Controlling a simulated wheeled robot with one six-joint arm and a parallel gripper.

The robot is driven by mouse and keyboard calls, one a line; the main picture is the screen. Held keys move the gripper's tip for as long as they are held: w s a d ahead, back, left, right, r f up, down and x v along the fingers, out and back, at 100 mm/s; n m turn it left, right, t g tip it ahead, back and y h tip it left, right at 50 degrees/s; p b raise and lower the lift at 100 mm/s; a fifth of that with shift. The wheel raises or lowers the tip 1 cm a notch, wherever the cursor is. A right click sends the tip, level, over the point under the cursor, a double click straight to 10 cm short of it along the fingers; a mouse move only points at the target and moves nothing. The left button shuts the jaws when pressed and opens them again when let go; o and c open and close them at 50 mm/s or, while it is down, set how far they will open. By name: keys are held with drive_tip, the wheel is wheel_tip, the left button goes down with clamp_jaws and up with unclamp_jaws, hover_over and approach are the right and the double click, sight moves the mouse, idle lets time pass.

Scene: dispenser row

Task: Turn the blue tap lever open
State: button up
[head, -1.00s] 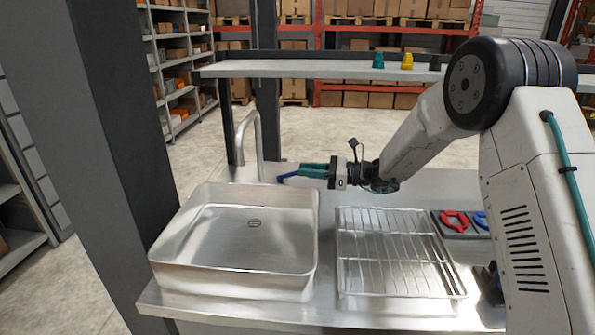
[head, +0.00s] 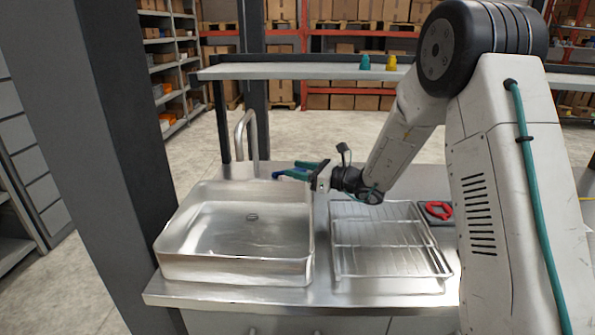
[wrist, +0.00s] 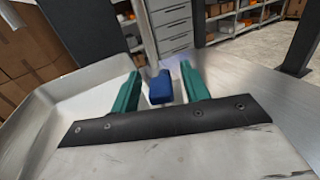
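My gripper (head: 303,168) has green fingers and reaches in from the right at the lever. In the wrist view, the blue lever (wrist: 160,88) lies between the two green fingers of my gripper (wrist: 160,69), with a small gap on each side. The gripper is open and holds nothing. The metal tap column (wrist: 148,38) rises just beyond the lever; the lever's joint is partly hidden.
The metal sink (head: 180,258) is empty, left of the wire drying rack (head: 385,245). A red-handled item (head: 438,210) lies right of the rack. A raised shelf (head: 300,72) behind carries a teal and a yellow piece. A dark post (head: 110,130) stands at left.

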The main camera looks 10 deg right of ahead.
drive_tip(key=shift+v, duration=3.9)
